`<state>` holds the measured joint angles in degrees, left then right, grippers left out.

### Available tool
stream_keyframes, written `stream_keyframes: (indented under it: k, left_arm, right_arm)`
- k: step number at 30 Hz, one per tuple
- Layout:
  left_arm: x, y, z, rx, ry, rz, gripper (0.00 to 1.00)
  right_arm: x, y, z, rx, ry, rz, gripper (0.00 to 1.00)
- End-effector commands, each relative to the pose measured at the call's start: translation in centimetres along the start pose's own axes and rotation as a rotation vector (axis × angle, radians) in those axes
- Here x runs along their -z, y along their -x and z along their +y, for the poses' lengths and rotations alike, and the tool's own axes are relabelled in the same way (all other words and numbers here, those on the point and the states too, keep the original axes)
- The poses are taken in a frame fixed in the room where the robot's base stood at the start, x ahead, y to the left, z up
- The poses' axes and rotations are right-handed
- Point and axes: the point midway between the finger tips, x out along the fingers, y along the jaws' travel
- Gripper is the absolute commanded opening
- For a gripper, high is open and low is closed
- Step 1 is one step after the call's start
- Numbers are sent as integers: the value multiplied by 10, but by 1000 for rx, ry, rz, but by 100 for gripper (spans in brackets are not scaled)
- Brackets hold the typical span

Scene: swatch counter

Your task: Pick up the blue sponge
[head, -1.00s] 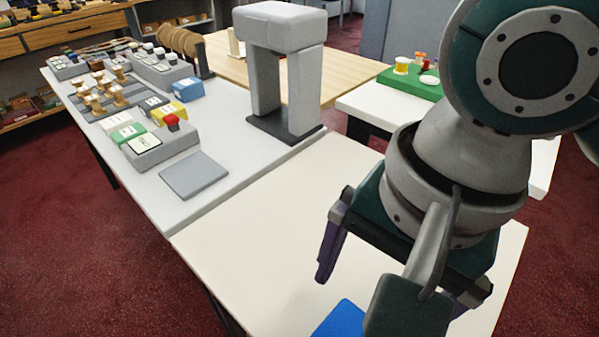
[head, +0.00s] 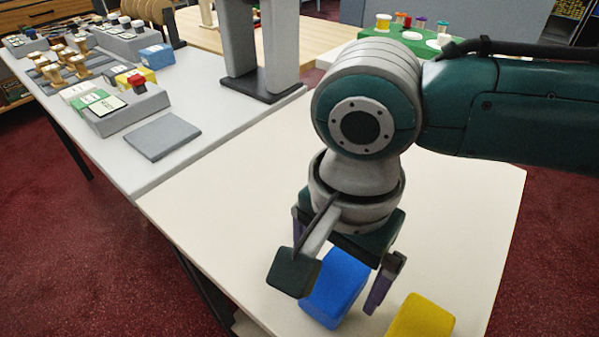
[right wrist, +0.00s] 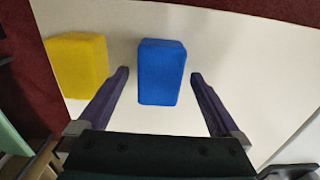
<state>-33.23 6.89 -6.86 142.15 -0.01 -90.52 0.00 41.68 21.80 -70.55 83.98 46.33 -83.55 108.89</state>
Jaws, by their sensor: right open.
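The blue sponge (head: 336,290) lies on the cream table in the head view, partly behind my right gripper's camera block. In the right wrist view the blue sponge (right wrist: 161,72) is just beyond the fingertips, in line with the gap between them. My right gripper (head: 335,265) is above the table, pointing down, with its fingers apart and nothing between them. The fingers also show in the right wrist view (right wrist: 160,80), one on each side of the gap. I cannot judge the height of the fingertips over the table exactly. My left gripper is not in view.
A yellow sponge (head: 422,318) lies close beside the blue one; it also shows in the right wrist view (right wrist: 78,64). The cream table (head: 230,215) is otherwise clear. A white counter (head: 185,185) with stamps, boxes and a grey pad (head: 163,137) adjoins it at left.

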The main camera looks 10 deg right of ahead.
Motion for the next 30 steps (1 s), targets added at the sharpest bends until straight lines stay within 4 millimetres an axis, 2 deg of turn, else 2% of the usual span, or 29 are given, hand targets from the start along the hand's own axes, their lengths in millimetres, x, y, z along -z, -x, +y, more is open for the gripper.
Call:
stream_keyframes:
  k: [3,9,30]
  left_arm:
    - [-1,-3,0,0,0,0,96]
    - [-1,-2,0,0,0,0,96]
    - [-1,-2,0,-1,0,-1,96]
  right_arm:
    - [0,-8,0,0,1,1,100]
    - [0,-8,0,1,1,0,100]
    - [0,-7,0,0,1,0,21]
